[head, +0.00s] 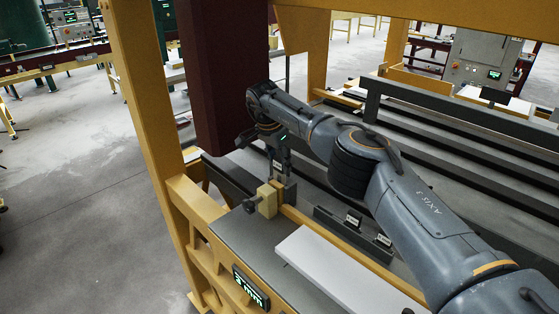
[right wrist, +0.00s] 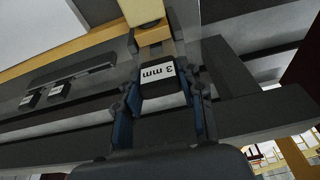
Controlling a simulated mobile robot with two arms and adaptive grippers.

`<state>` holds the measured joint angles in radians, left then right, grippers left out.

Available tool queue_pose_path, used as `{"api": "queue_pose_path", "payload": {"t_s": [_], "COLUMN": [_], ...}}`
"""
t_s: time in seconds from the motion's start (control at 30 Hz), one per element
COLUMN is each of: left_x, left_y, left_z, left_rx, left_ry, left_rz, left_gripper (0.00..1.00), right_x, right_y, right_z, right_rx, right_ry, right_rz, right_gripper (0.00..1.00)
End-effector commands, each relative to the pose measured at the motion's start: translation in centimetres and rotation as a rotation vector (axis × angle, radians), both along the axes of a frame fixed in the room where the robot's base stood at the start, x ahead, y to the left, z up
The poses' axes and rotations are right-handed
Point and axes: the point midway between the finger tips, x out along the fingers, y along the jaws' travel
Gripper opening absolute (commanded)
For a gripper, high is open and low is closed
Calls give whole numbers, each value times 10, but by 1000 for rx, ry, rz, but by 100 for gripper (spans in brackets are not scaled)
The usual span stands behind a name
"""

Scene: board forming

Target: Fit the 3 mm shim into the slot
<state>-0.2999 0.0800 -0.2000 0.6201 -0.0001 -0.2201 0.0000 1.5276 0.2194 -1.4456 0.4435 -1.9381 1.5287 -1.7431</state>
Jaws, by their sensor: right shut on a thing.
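The 3 mm shim (right wrist: 157,73), a dark piece with a white "3 mm" label, sits between the fingers of my right gripper (right wrist: 165,92) in the right wrist view. In the head view my right gripper (head: 280,172) points down just behind a pale yellow block (head: 267,200) with a dark knob on its left. The block also shows just beyond the shim in the right wrist view (right wrist: 143,11). My gripper is shut on the shim. The slot is not clearly visible, and I cannot tell whether the shim is inside it. My left gripper is not in view.
A dark rack (head: 335,223) holds two other labelled pieces (head: 353,218) (head: 383,240). A pale board (head: 330,262) lies on the grey bench top. A "3 mm" display (head: 250,287) is on the front. A dark red column (head: 230,75) and a yellow post (head: 150,100) stand close by.

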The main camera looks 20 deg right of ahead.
Motion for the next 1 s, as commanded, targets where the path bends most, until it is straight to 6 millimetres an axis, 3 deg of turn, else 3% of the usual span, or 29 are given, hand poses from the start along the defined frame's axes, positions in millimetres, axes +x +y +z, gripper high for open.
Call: {"api": "queue_pose_path", "payload": {"t_s": [1.0], "left_x": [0], "left_y": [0], "left_z": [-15], "left_rx": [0], "left_ry": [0], "left_rz": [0], "left_gripper": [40], "right_x": [0], "right_y": [0], "right_z": [-26], "right_rx": [-1], "right_ry": [0], "right_rz": [0], "right_gripper": [7]}}
